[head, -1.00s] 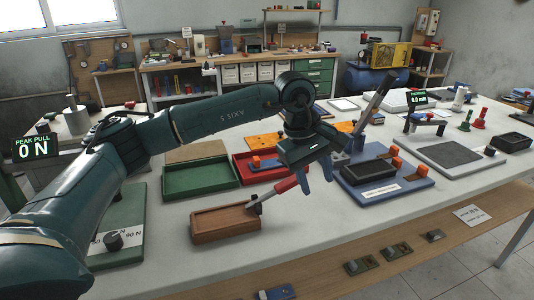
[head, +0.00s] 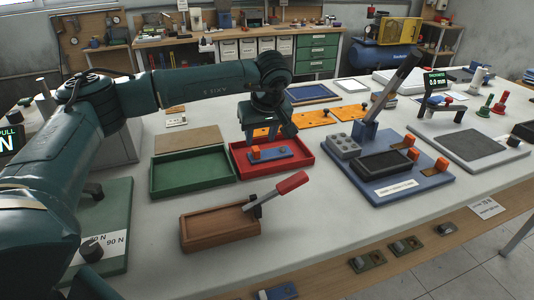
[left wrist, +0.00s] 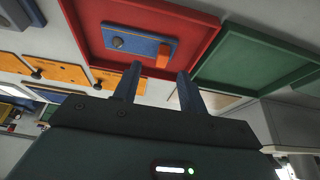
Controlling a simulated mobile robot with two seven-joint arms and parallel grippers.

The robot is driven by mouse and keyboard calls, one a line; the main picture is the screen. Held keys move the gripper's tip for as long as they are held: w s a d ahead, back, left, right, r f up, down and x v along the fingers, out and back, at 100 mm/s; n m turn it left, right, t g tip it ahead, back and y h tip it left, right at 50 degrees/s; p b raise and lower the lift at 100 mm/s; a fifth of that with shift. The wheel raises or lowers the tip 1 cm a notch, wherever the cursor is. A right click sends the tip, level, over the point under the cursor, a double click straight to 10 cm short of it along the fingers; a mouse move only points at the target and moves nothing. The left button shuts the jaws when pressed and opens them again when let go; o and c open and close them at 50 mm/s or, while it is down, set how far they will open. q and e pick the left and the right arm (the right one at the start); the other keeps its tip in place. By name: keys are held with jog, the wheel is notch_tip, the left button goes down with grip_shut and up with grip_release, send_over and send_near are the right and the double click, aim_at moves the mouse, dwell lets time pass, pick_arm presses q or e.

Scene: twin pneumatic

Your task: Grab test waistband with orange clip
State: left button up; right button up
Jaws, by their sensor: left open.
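A blue strip (head: 282,152) with an orange clip (head: 255,152) lies in the red tray (head: 238,175); I take it for the test waistband. The left wrist view shows this blue strip (left wrist: 138,43) with its orange clip (left wrist: 163,55) and a round grey knob at its other end. My left gripper (head: 269,133) hangs over the back of the red tray, open and empty. In the left wrist view its two fingers (left wrist: 159,72) are apart, with the strip beyond them and not between them. My right gripper is not in view.
A green tray (head: 191,190) stands left of the red one. A brown box (head: 205,232) with a red-handled lever (head: 292,183) is in front. A blue fixture (head: 424,182) with orange clips and a tall lever stands right. Orange plates (head: 313,117) lie behind.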

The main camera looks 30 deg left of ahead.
aim_at(256, 148)
pick_arm(q)
jog(key=shift+a+p+x, duration=0.15)
jog(key=shift+p+x, duration=0.05)
jog(key=shift+x, duration=1.2)
jog(key=shift+a+p+x, duration=0.15)
jog(key=shift+x, duration=1.2)
jog(key=shift+c, duration=0.3)
jog(key=shift+r, duration=0.1)
grip_shut()
